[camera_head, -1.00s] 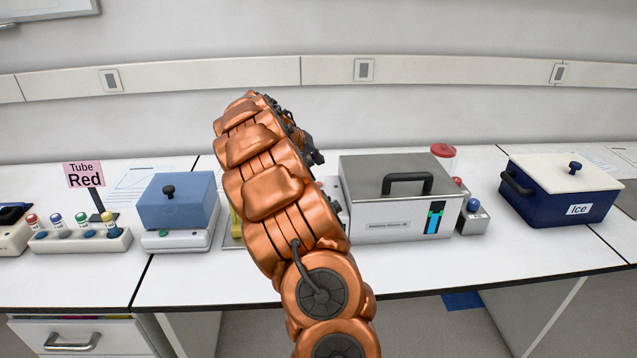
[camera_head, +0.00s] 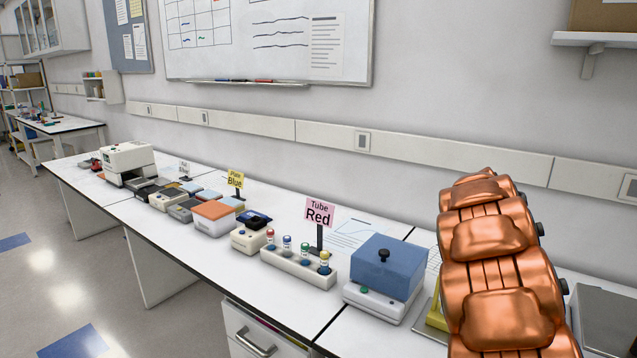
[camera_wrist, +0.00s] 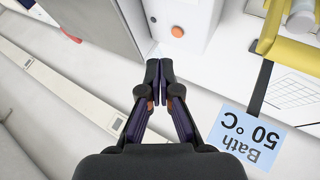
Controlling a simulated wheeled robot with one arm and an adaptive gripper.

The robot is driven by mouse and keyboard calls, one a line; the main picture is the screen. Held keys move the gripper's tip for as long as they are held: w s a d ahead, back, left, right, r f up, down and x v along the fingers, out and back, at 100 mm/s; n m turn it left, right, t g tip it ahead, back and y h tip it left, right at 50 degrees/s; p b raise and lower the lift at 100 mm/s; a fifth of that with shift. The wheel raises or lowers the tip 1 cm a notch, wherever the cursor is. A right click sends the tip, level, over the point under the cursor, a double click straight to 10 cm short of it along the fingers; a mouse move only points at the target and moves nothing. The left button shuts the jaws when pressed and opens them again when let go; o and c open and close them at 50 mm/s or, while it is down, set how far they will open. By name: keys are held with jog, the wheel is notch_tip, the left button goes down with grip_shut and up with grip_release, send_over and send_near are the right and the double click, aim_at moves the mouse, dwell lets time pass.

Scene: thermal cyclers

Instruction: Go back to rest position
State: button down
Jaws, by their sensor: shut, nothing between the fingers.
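My gripper (camera_wrist: 159,78) shows in the wrist view with its two dark fingertips together and nothing between them. It is beside a white housing with an orange button (camera_wrist: 177,31) and a grey metal wall (camera_wrist: 102,28); I cannot tell the exact gap. A light blue sign reading "Bath 50 °C" (camera_wrist: 248,137), upside down in the picture, is at right. In the head view my copper-coloured arm rises at the lower right, and the gripper is hidden.
A blue lidded box (camera_head: 388,268) on a white base stands left of my arm. A tube rack (camera_head: 298,262) and "Tube Red" sign (camera_head: 319,212) stand farther left. A yellow part (camera_wrist: 288,40) and metal box (camera_head: 607,318) are near the arm. The floor at left is clear.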

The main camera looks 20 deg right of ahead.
jog(key=s+a+r+n+y+p, duration=0.1)
jog(key=s+a+r+n+y, duration=0.15)
jog(key=a, duration=1.15)
jog(key=s+a+f+n+y+p, duration=0.1)
jog(key=s+a+n, duration=0.1)
jog(key=s+a, duration=0.5)
jog(key=s+a+f+n+y, duration=0.1)
jog(key=s+a+n+y, duration=0.1)
jog(key=s+a, duration=0.6)
jog(key=s+a+f+n+y+p, duration=0.1)
jog(key=s+a, duration=0.6)
jog(key=a, duration=1.1)
jog(key=n+y, duration=0.1)
jog(key=n, duration=0.1)
jog(key=shift+s+a+f+n+p, duration=0.25)
jog(key=shift+s+f+n+p, duration=0.05)
jog(key=shift+f+n+p, duration=0.1)
jog(key=shift+d+y, duration=0.1)
jog(key=shift+y, duration=0.15)
